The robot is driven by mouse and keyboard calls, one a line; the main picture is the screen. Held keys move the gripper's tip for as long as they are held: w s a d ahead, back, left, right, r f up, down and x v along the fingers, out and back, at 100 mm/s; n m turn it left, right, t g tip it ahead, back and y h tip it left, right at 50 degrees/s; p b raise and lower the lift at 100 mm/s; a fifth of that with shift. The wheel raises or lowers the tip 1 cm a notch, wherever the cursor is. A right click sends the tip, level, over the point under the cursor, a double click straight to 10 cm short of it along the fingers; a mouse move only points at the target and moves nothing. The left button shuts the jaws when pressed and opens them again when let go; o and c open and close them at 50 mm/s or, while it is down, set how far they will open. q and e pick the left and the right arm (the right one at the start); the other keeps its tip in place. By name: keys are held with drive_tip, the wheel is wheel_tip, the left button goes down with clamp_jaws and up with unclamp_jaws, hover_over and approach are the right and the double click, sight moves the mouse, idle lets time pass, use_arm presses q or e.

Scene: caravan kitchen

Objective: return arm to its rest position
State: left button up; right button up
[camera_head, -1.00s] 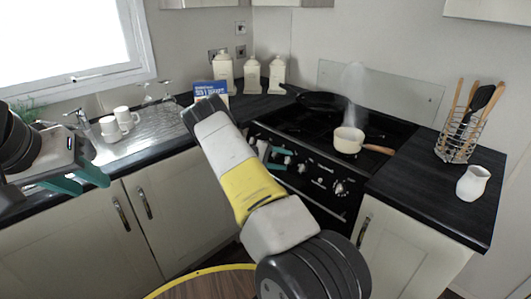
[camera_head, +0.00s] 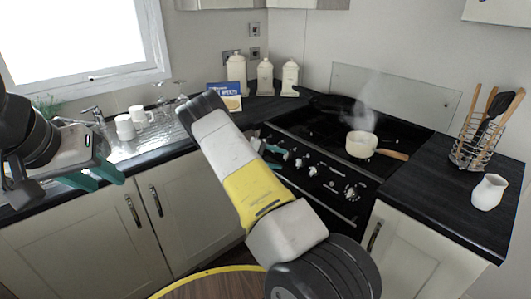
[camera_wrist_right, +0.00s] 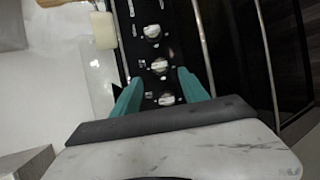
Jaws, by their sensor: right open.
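My right arm (camera_head: 250,185), white, yellow and black, reaches up through the middle of the head view. Its gripper is mostly hidden behind the arm, with teal finger parts (camera_head: 274,158) showing in front of the stove knobs. In the right wrist view my right gripper (camera_wrist_right: 160,92) is open and empty, with stove knobs (camera_wrist_right: 160,66) showing beyond and between its fingers. My left gripper (camera_head: 94,176) is at the left of the head view, over the sink-side counter front. Its teal fingers look apart, with nothing seen between them.
The stove (camera_head: 330,150) carries a steaming cream saucepan (camera_head: 361,145) and a dark pan. A white jug (camera_head: 489,192) and utensil rack (camera_head: 473,150) stand right. Mugs (camera_head: 125,127) stand by the sink. A yellow-rimmed round table (camera_head: 205,285) is below.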

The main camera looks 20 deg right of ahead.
drive_tip(key=s+a+r+m+t+y, duration=0.1)
drive_tip(key=s+a+r+y, duration=0.4)
drive_tip(key=s+r, duration=0.5)
drive_tip(key=s+a+r+m+t+y, duration=0.1)
drive_tip(key=s+a+r+y, duration=0.3)
drive_tip(key=s+r+y, duration=0.5)
drive_tip(key=s+a+r+t, duration=0.1)
drive_tip(key=s+a+r, duration=0.2)
drive_tip(key=s, duration=0.2)
drive_tip(key=s+a+r+n+t+y, duration=0.1)
drive_tip(key=s+a+r+t, duration=0.1)
drive_tip(key=s, duration=0.4)
drive_tip(key=s+a+r+t, duration=0.2)
drive_tip(key=s+a+r, duration=0.3)
drive_tip(key=s, duration=0.1)
drive_tip(key=shift+s+r+y, duration=0.15)
drive_tip(key=shift+s+y, duration=0.1)
drive_tip(key=shift+y, duration=0.05)
